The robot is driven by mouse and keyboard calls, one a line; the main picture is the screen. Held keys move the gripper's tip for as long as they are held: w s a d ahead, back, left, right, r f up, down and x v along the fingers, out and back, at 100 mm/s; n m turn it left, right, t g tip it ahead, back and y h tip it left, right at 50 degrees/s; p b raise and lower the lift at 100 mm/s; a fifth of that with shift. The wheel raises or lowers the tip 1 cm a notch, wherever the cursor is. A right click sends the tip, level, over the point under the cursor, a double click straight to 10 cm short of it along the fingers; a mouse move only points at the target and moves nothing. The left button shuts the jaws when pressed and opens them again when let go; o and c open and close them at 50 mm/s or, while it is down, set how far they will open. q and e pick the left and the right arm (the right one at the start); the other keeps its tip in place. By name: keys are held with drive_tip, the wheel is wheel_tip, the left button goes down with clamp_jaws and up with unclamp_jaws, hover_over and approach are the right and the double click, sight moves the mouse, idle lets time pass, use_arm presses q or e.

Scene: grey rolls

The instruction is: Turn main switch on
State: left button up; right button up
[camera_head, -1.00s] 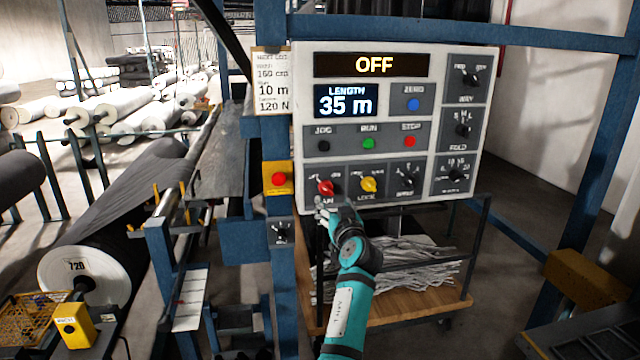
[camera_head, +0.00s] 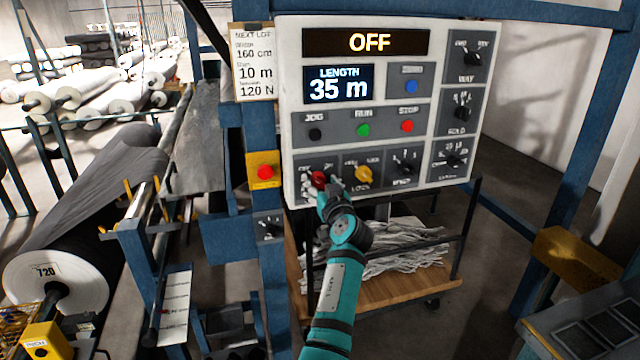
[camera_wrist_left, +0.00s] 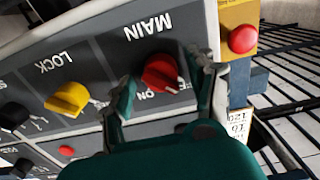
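The red main switch knob (camera_head: 318,179) sits at the lower left of the white control panel (camera_head: 292,110). In the left wrist view the red knob (camera_wrist_left: 160,73) is under the word MAIN, with an ON label close by. My left gripper (camera_head: 322,188) is at the knob. In the left wrist view its two fingers (camera_wrist_left: 163,90) stand on either side of the knob, with a gap visible on both sides. The display (camera_head: 367,42) reads OFF. My right gripper is not in view.
A yellow lock knob (camera_head: 363,174) is just right of the red knob. A red button on a yellow box (camera_head: 264,172) is to the left. Jog, run and stop buttons are above. A cart with a wooden shelf (camera_head: 385,292) stands below the panel.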

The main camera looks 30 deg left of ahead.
use_arm(q)
drive_tip(key=shift+a, duration=0.1)
drive_tip(key=c, duration=1)
